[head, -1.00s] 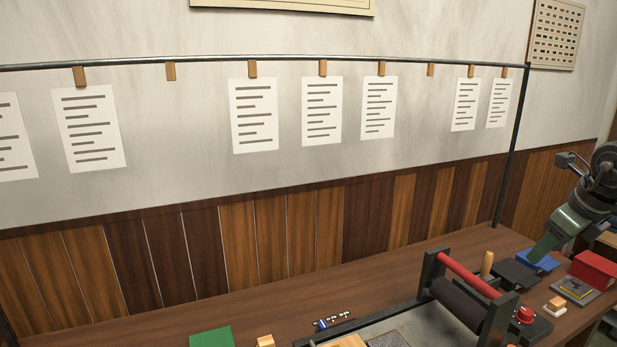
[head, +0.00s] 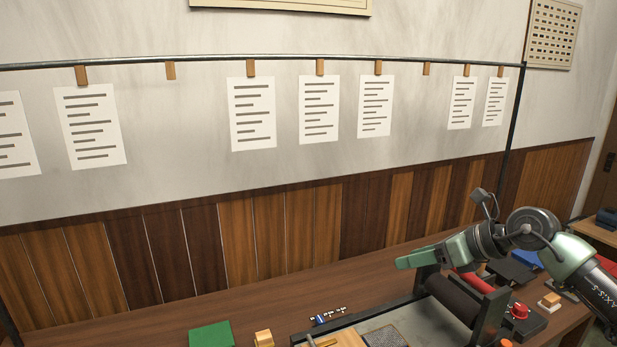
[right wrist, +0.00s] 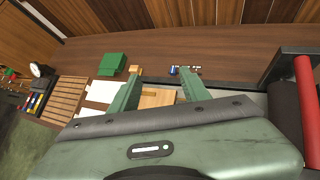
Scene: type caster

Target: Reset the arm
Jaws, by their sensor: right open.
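My right gripper (head: 412,261) comes in from the right in the head view and hangs in the air above the press (head: 455,298). Its green fingers point left. In the right wrist view the two fingers of my right gripper (right wrist: 159,92) stand apart with nothing held between them. Past them lie the bench top and a wooden block. My left gripper is in neither view.
The press has a red bar (head: 474,285) and a dark roller. A green block (head: 211,335), a small wooden block (head: 264,338) and a red knob (head: 519,311) are on the bench (head: 150,318). Printed sheets (head: 252,114) hang from a rail behind.

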